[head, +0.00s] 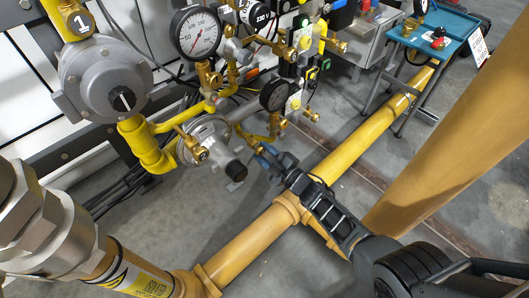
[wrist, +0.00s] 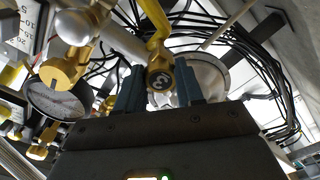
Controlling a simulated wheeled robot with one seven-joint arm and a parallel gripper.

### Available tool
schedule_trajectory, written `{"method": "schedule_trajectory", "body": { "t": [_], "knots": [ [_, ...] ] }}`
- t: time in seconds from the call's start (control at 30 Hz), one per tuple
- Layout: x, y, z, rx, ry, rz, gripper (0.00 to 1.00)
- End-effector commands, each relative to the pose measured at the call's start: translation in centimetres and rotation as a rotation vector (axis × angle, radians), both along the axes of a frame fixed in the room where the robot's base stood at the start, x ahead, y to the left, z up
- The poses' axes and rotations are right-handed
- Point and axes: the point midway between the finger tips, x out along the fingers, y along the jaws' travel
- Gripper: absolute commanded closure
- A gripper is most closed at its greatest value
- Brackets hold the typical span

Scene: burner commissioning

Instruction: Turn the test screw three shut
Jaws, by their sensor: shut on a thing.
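Test screw three (wrist: 160,78) is a brass piece with a round dark face marked 3, on a yellow pipe in the wrist view. My gripper (wrist: 160,88) is shut on it, one blue finger on each side. In the head view my gripper (head: 264,156) reaches in from the lower right to the yellow pipework. There its fingers hide most of the screw. I cannot tell from these frames how far the screw is turned.
A thick yellow pipe (head: 350,150) runs below my arm. A blue-topped table (head: 455,25) stands far right.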

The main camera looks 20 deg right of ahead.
Motion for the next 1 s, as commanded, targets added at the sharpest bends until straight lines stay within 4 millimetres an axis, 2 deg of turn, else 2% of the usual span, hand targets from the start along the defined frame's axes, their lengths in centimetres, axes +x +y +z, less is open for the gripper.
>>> {"method": "schedule_trajectory", "body": {
  "t": [0.3,0.73,0.77,1.0],
  "knots": [
    [-0.07,-0.06,-0.16,0.078,0.028,-0.003,0.94],
    [-0.08,-0.05,-0.18,0.086,0.031,-0.003,0.93],
    [-0.08,-0.05,-0.18,0.086,0.031,-0.003,0.61],
    [-0.05,-0.02,-0.10,0.084,0.029,-0.001,0.38]
  ]
}}
